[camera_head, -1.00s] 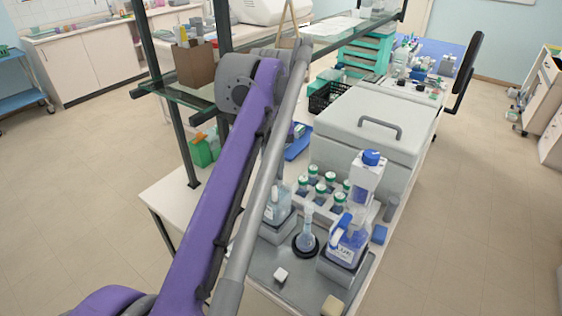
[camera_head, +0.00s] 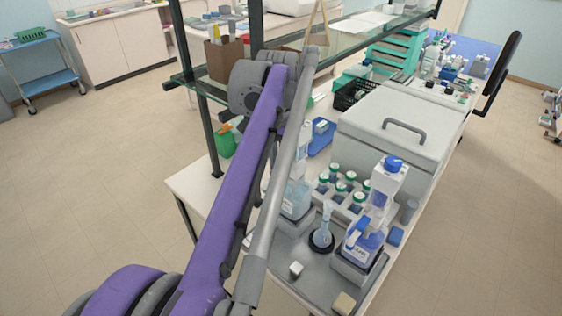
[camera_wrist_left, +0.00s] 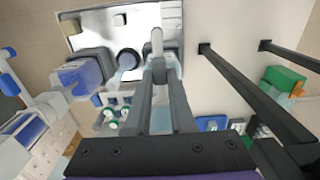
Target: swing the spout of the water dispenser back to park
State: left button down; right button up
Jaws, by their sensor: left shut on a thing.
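The water dispenser (camera_head: 297,199) is a clear, pale-blue bottle on a grey stand, partly hidden behind my left arm in the head view. Its bottle (camera_wrist_left: 163,118) also shows between the fingers in the left wrist view. My left gripper (camera_wrist_left: 158,72) is shut on a light grey piece at the fingertips, which looks like the spout (camera_wrist_left: 157,42). The head view hides this gripper behind the arm. The spout's exact angle is hard to tell. My right gripper is in neither view.
A flask (camera_head: 323,228) stands on a dark round base beside the dispenser. A second dispenser with blue liquid (camera_head: 362,243) stands to its right. Green-capped bottles (camera_head: 350,187) and a large grey lidded box (camera_head: 398,130) are behind. A glass shelf (camera_head: 340,45) on dark posts is overhead.

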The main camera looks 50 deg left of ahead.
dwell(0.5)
pick_arm(q)
jog(key=c, duration=0.8)
grip_release()
jog(key=shift+o, duration=0.2)
jog(key=shift+r, duration=0.1)
notch_tip(320, 180, up, 11)
jog(key=p, duration=0.1)
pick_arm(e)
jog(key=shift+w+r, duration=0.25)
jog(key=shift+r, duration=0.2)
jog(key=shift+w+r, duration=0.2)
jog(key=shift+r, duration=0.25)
pick_arm(q)
jog(key=shift+f, duration=0.2)
